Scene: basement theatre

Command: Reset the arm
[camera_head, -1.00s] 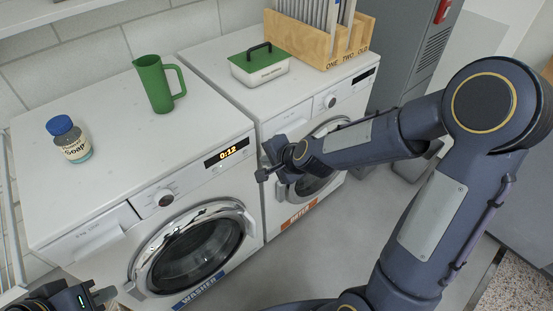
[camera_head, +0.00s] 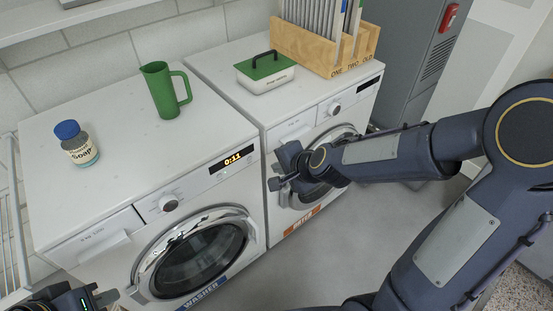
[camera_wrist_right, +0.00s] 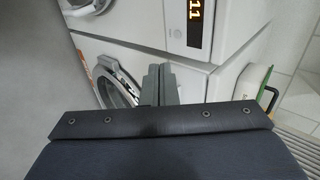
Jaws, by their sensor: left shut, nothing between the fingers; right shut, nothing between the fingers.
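My right arm comes in from the right of the head view. Its gripper (camera_head: 273,184) hangs in front of the right-hand machine, near its round door. The right gripper is shut and empty; its closed fingers (camera_wrist_right: 160,84) also show in the right wrist view. My left gripper (camera_head: 108,297) shows only partly at the bottom left corner of the head view, low in front of the washer. It is shut with nothing in it.
The washer (camera_head: 120,180) carries a soap bottle (camera_head: 78,144) and a green pitcher (camera_head: 160,92). The second machine (camera_head: 215,68) carries a green-lidded box (camera_head: 265,75) and a wooden rack (camera_head: 300,50). A grey cabinet (camera_head: 405,45) stands behind. Floor (camera_head: 300,260) in front is clear.

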